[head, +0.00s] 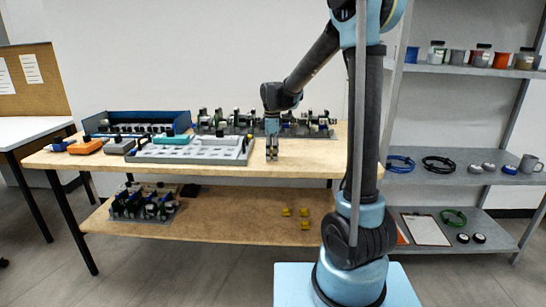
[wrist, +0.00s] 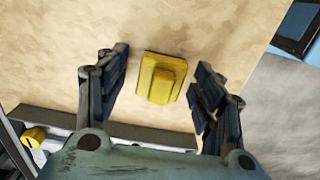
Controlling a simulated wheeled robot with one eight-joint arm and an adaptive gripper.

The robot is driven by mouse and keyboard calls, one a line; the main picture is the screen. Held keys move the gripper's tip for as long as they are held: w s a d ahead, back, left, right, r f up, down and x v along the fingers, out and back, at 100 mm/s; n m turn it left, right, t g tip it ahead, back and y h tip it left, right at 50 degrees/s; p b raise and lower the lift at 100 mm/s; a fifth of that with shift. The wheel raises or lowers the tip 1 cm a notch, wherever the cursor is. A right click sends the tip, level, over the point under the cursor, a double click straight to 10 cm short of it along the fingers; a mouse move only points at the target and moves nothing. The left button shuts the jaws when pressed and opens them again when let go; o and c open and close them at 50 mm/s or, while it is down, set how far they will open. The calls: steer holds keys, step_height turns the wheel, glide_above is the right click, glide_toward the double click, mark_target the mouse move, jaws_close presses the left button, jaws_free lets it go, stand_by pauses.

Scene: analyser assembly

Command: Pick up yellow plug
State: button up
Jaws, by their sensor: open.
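A yellow plug (wrist: 161,79) with a raised block on a wider base lies on the wooden tabletop in the wrist view. My gripper (wrist: 163,62) is open, with one finger on each side of the plug and visible gaps between. In the head view my gripper (head: 272,154) points down at the front part of the table, right of the grey tray. The plug under it cannot be made out there. Several more yellow plugs (head: 286,212) sit on the lower shelf in the head view.
A grey tray (head: 190,157) stands left of my gripper, with a blue bin (head: 137,118) behind it. A row of dark and green assemblies (head: 225,122) lines the table's back. The wrist view shows another yellow piece (wrist: 33,137) near a grey edge at lower left.

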steer(key=c, duration=1.2)
steer(key=shift+c, duration=0.2)
step_height(320, 180, up, 10)
steer(key=shift+r, duration=0.1)
